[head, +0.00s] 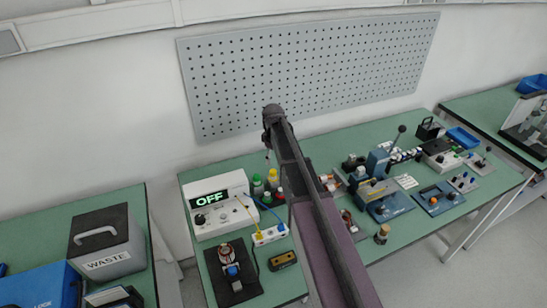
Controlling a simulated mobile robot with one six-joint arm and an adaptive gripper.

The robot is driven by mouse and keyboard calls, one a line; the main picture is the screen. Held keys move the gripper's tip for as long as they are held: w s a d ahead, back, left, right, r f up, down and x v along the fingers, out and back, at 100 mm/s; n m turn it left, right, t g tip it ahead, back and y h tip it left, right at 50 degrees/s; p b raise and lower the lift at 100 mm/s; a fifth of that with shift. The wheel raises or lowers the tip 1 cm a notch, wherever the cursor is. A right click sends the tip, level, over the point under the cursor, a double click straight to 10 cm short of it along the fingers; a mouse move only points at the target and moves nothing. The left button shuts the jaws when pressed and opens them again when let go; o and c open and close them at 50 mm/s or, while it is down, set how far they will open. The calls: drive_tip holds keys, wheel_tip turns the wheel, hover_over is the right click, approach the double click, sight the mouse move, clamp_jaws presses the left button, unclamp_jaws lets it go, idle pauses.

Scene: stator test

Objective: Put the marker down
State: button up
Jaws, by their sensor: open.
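I cannot make out a marker anywhere in the head view. My arm runs up through the middle of the picture, over the green workbench (335,277), and covers part of it. My gripper does not show; it may be hidden behind my arm. On the workbench, left of my arm, stands a white test instrument (218,207) whose display reads OFF. A dark plate with a small motor-like part (231,270) lies in front of it.
Small bottles (258,186) and a white socket strip (270,235) with cables stand beside the instrument. Right of my arm, the bench holds a blue press (377,163) and several fixtures. A grey WASTE bin (106,243) stands on the left table. A pegboard (310,70) hangs behind.

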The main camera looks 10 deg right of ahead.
drive_tip(key=shift+r+p, duration=1.6)
drive_tip(key=shift+r, duration=0.3)
drive_tip(key=s+m, duration=0.9)
drive_tip(key=s, duration=1.5)
drive_tip(key=shift+s, duration=0.2)
drive_tip(key=shift+d, duration=0.1)
